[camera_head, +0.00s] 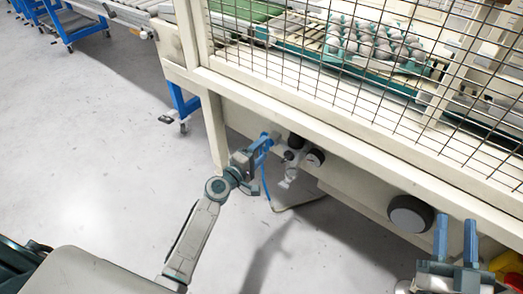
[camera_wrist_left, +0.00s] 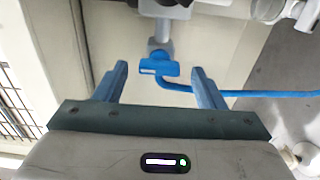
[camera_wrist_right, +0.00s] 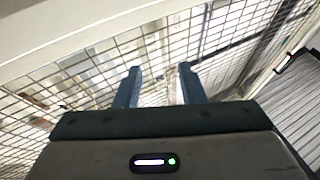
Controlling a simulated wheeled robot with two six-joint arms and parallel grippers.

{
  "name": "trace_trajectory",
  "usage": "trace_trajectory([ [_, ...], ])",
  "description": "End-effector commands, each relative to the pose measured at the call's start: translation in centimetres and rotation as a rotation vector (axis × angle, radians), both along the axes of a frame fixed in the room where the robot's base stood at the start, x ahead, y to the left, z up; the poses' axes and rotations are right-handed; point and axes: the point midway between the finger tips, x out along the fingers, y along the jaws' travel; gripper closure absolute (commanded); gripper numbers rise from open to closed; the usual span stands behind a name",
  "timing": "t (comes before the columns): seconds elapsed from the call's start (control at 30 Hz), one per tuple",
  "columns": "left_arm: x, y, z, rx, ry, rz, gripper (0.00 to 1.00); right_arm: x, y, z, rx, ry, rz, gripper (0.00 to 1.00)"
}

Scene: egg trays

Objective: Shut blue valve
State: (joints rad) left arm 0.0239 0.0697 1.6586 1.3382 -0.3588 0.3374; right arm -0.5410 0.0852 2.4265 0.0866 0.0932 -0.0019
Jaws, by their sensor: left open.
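The blue valve (camera_wrist_left: 158,68) shows in the left wrist view as a small blue handle on a grey fitting, with a blue hose leading off to the right. My left gripper (camera_wrist_left: 158,80) is open, one finger on each side of the handle in the picture. The handle appears at or just beyond the fingertips, and I see no contact. In the head view my left gripper (camera_head: 260,146) is at the machine's lower panel and largely hides the valve. My right gripper (camera_head: 456,222) is open and empty in front of the machine at the right.
Beside the valve are black round knobs or gauges (camera_head: 315,157) and a light fitting below them. A large dark round knob (camera_head: 410,213) is further right on the panel. A wire mesh guard (camera_head: 300,50) covers the machine above. The grey floor (camera_head: 110,160) is clear at left.

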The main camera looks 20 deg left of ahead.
Motion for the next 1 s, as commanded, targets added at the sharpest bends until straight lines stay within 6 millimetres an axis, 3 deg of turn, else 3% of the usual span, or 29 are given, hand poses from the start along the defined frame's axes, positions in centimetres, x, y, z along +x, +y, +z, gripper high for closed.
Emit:
trace_trajectory([
  [0.27,-5.0,1.8,-0.2,0.002,0.003,-0.001,0.36,-0.2,0.0,0.5,-0.001,-0.038,-0.001,0.64],
  [0.33,-6.3,2.3,-0.3,0.003,0.003,0.000,0.36,-0.3,0.0,1.9,-0.005,-0.106,-0.002,0.64],
  [0.5,-8.5,3.1,-0.2,0.002,0.002,0.000,0.36,-0.8,0.0,3.3,-0.013,-0.196,-0.003,0.64],
  [1.0,-9.5,3.5,0.0,-0.001,0.001,0.000,0.36,-1.1,0.0,4.1,-0.016,-0.243,-0.004,0.64],
])
